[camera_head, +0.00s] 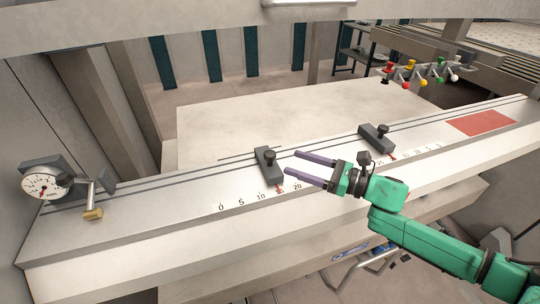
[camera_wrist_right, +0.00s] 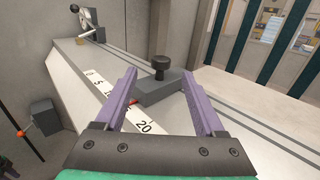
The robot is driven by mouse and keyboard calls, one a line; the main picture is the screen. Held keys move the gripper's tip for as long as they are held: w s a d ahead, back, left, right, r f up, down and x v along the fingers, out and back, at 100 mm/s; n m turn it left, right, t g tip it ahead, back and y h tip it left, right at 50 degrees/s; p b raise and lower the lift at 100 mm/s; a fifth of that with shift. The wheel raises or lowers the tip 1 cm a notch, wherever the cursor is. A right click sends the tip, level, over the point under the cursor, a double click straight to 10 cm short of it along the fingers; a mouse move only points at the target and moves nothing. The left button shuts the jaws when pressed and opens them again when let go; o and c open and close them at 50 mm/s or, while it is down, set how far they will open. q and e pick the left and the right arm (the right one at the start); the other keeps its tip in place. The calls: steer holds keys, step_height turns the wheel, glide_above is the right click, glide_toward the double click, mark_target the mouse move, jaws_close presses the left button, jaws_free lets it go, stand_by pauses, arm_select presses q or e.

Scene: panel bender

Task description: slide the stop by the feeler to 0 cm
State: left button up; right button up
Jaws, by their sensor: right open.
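The stop by the feeler (camera_head: 268,166) is a dark grey block with a black knob, on the rail at the left. Its red pointer is near the 15 mark of the scale (camera_head: 241,202), whose 0 lies to its left. The feeler (camera_head: 93,213) is a brass-tipped arm by the dial gauge (camera_head: 42,185) at the far left. My right gripper (camera_head: 293,162) is open and empty, its purple fingers just right of the stop and pointing at it. In the right wrist view the stop (camera_wrist_right: 158,90) and its knob appear between and beyond the fingertips.
A second stop (camera_head: 376,138) with a knob sits further right on the rail, beside another scale. A red patch (camera_head: 482,122) lies at the right end. Coloured knobs (camera_head: 412,73) stand behind. The rail between the left stop and the feeler is clear.

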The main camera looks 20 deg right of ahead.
mark_target(275, 155)
steer(key=x, duration=0.4)
steer(key=shift+w+d, duration=0.1)
steer(key=shift+w, duration=0.05)
steer(key=p+x, duration=0.1)
steer(key=x, duration=0.2)
steer(key=shift+w+p, duration=0.1)
steer(key=shift+p, duration=0.3)
steer(key=shift+w+a+f, duration=0.1)
steer(key=shift+w+a, duration=0.1)
steer(key=shift+a, duration=0.2)
steer(key=shift+w+a+f, duration=0.1)
steer(key=shift+w+a, duration=0.1)
steer(key=shift+a, duration=0.05)
arm_select(q)
steer(key=shift+w+a+r, duration=0.25)
steer(key=shift+w+r, duration=0.25)
steer(key=shift+w, duration=0.05)
steer(key=shift+w+a+r, duration=0.25)
steer(key=shift+w+r, duration=0.25)
steer(key=shift+w, duration=0.05)
arm_select(e)
jaws_close()
steer(key=shift+s, duration=0.1)
